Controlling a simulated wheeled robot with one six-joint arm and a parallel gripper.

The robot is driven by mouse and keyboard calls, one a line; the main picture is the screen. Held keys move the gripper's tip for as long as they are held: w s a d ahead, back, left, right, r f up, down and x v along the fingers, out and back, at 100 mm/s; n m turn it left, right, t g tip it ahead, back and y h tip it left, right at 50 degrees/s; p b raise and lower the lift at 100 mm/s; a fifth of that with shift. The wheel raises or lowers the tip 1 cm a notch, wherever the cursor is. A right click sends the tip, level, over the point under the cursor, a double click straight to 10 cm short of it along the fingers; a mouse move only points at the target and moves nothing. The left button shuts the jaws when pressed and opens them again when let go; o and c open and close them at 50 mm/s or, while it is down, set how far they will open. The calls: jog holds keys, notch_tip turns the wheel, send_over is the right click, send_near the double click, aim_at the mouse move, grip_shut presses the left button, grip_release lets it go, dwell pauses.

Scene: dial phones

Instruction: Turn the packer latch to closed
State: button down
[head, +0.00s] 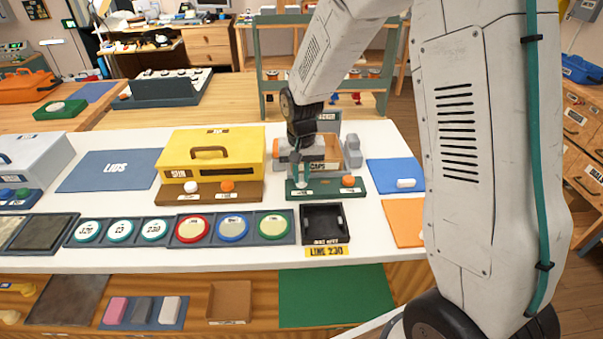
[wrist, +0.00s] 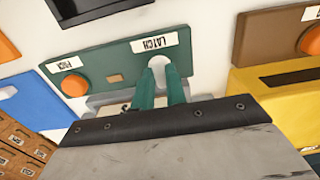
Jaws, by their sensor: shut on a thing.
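The packer (head: 352,150) is a grey and orange machine on the white counter, partly hidden behind my arm. Its green base panel (head: 330,193) carries a white latch knob and an orange knob (head: 348,181). In the wrist view the panel appears upside down, with a LATCH label (wrist: 154,42) by the white latch knob (wrist: 157,62) and a PACK label by the orange knob (wrist: 74,86). My gripper (wrist: 161,80) has its two teal fingers shut on the latch knob, covering part of it. The latch's turned position cannot be told.
A yellow case (head: 212,150) on a brown base with white and orange knobs stands left of the packer. A black tray (head: 325,236) sits in front. Blue (head: 392,174) and orange mats lie to the right. Round lids sit in trays at the front left.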

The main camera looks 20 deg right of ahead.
aim_at(302, 178)
dwell(0.3)
jog(key=c, duration=1.4)
grip_release()
jog(key=shift+c, duration=0.2)
notch_tip(302, 178, up, 8)
jog(key=shift+f, duration=0.1)
